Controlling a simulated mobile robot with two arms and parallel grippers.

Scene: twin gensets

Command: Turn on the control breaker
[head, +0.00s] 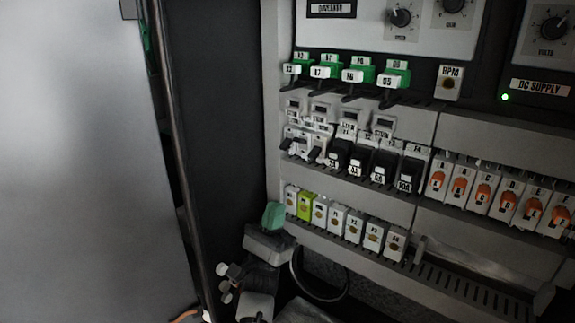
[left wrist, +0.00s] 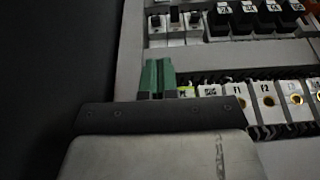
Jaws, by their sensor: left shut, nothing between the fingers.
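My left gripper (head: 273,215) has green fingers and is shut and empty, low at the left edge of the panel. In the left wrist view its two fingers (left wrist: 158,77) lie together, just below white breakers (left wrist: 176,28) with dark toggles. In the head view these white breakers (head: 303,143) sit at the left end of the middle row, above and right of the fingertips, apart from them. I cannot read which one is the control breaker. Black breakers (head: 360,161) stand to their right. My right gripper is not in view.
A lower row of small labelled modules (head: 354,226) runs right of my gripper, one of them yellow-green (head: 305,206). Green-and-white switches (head: 327,73) are above. Orange-toggled breakers (head: 507,201) are at the right. A grey cabinet door (head: 80,170) stands at the left.

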